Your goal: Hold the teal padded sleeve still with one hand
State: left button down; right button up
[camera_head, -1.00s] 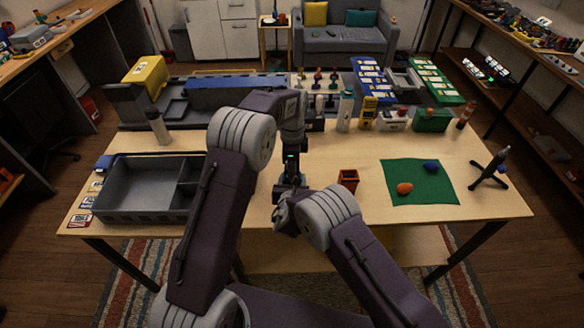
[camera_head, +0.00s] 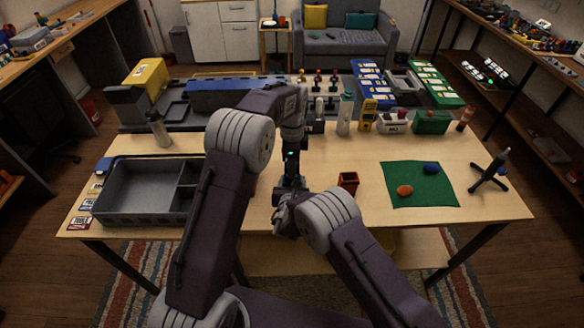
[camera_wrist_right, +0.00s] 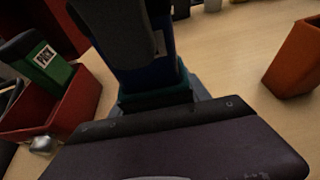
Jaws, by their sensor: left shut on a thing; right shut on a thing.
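The teal padded sleeve (camera_wrist_right: 158,99) shows in the right wrist view as a short teal band close in front of my right palm. A blue piece (camera_wrist_right: 150,68) stands up out of it. My right gripper (camera_head: 284,208), just below and nearer, is shut on the sleeve. The contact points are mostly hidden.
A small red-orange cup (camera_head: 348,181) stands close right of the grippers. A green mat (camera_head: 420,190) with two lumps and a dark stand (camera_head: 490,170) lie farther right. A grey divided tray (camera_head: 140,217) fills the table's left. Bins and bottles line the back.

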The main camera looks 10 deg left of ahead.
pick_arm(q)
jog(key=shift+r, duration=0.8)
pick_arm(e)
jog(key=shift+f, duration=0.1)
pick_arm(q)
jog(key=shift+r, duration=3.85)
pick_arm(e)
jog(key=o, duration=1.5)
jog(key=v, duration=1.2)
jog(key=shift+d, duration=0.1)
